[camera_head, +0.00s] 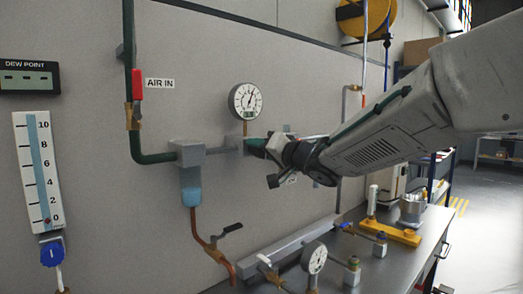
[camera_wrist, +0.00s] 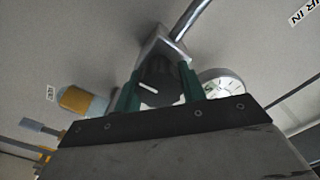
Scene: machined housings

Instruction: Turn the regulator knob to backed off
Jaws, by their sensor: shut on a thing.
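The regulator knob (camera_wrist: 157,78) is a dark round cap with a short white mark on its face, in the middle of the wrist view. It sits on a grey regulator block (camera_wrist: 162,46). My gripper (camera_wrist: 160,82) has its two green fingers on either side of the knob and is shut on it. In the head view my gripper (camera_head: 262,146) is at the wall pipework just below the round pressure gauge (camera_head: 245,101). There the knob is hidden by my gripper. The gauge also shows right of the fingers in the wrist view (camera_wrist: 222,83).
A green pipe with a red-handled valve (camera_head: 136,88) and a filter with a blue bowl (camera_head: 191,194) stand left of my gripper. A bench (camera_head: 372,262) below carries a manifold, a small gauge (camera_head: 314,257) and a yellow fixture (camera_head: 390,231). Open floor lies at right.

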